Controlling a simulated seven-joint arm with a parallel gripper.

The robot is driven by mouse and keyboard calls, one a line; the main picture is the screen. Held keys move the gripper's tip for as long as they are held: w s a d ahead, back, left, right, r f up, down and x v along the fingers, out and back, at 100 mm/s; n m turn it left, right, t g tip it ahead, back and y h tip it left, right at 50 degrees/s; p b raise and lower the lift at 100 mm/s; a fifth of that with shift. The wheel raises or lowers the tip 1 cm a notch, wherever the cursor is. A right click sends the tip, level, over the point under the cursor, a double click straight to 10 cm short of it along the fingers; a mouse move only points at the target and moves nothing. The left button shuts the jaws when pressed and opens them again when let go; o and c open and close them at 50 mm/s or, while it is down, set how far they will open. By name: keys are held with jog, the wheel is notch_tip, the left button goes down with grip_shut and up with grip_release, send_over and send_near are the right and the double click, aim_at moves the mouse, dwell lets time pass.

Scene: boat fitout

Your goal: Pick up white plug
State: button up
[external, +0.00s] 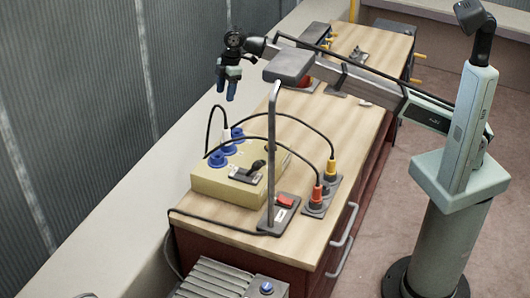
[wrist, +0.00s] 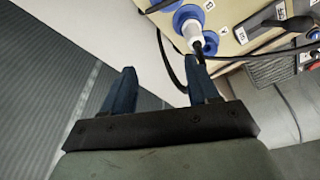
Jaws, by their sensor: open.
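The white plug (external: 227,137) stands in a blue socket on top of the yellow box (external: 220,186), with a black cable running from it. In the wrist view the white plug (wrist: 193,33) shows at the top, just beyond the right finger, with its blue socket (wrist: 186,16) behind it. My gripper (external: 227,94) is open and empty, with its blue fingers pointing down, above the box and apart from the plug. In the wrist view the gap of my gripper (wrist: 160,72) lies to the left of the plug.
Other blue sockets (external: 217,159) flank the plug. A lamp with a grey head (external: 289,65) and upright post stands right of my gripper. Black cables arch over the bench (external: 285,115).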

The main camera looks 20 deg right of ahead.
jog(key=n, duration=0.2)
send_over(225, 131)
jog(key=w+d, duration=0.2)
jog(key=shift+h, duration=0.3)
jog(key=f, duration=0.5)
jog(key=a+f, duration=0.1)
jog(key=f, duration=0.2)
jog(key=shift+s+a, duration=0.1)
jog(key=shift+s, duration=0.25)
jog(key=shift+s+a+f, duration=0.1)
jog(key=shift+a+f, duration=0.05)
jog(key=shift+f, duration=2.5)
grip_shut()
